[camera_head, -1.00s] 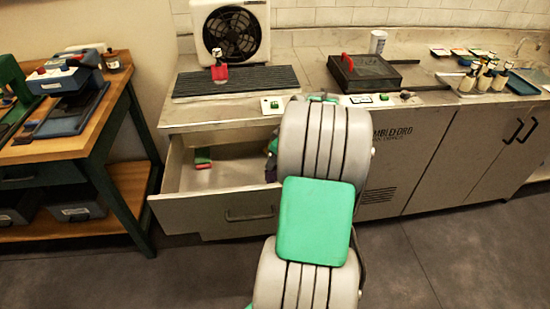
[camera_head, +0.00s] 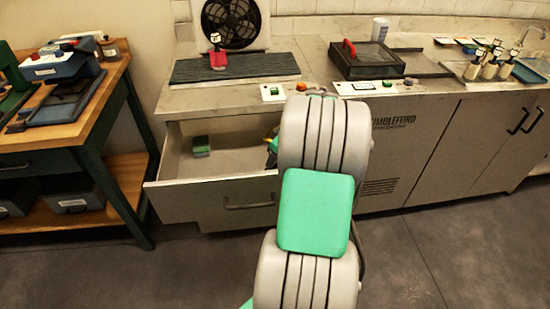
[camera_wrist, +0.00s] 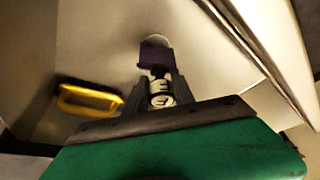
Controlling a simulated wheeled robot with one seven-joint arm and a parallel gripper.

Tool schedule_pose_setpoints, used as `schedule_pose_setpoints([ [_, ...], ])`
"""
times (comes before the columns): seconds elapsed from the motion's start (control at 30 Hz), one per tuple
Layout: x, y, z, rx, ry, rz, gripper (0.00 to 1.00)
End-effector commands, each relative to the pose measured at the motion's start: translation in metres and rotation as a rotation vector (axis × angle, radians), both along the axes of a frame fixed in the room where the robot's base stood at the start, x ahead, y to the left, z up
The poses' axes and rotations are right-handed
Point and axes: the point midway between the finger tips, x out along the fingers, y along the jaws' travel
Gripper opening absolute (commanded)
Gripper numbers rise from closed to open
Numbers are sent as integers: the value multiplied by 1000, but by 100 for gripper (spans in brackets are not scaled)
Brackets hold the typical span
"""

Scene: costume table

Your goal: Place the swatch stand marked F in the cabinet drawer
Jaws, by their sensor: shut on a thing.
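My gripper (camera_wrist: 160,84) is shut on a small swatch stand with a purple part (camera_wrist: 155,54) and white round lettered tags. The letters are turned and small; I cannot tell for sure that one is F. The gripper and stand are over the inside of the open cabinet drawer (camera_head: 225,200). I cannot tell whether the stand touches the drawer floor. In the head view my arm hides most of the gripper. Another stand, red with a white tag (camera_head: 218,60), stands on the counter's dark ribbed mat.
A green block (camera_head: 201,146) lies in the drawer, and a yellow-framed thing (camera_wrist: 90,100) shows in the wrist view. A fan (camera_head: 232,22), a dark flat case (camera_head: 366,62) and several bottles are on the counter. A wooden workbench (camera_head: 70,120) stands at left.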

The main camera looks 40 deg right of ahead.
Motion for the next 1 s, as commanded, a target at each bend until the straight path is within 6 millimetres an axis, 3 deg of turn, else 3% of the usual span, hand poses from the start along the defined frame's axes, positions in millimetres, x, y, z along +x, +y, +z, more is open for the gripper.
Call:
schedule_pose_setpoints([
  [0.73,0,0,-8,-1,0,0,0],
  [0.77,0,0,-8,-1,0,0,32],
  [1.0,0,0,-8,0,0,0,51],
])
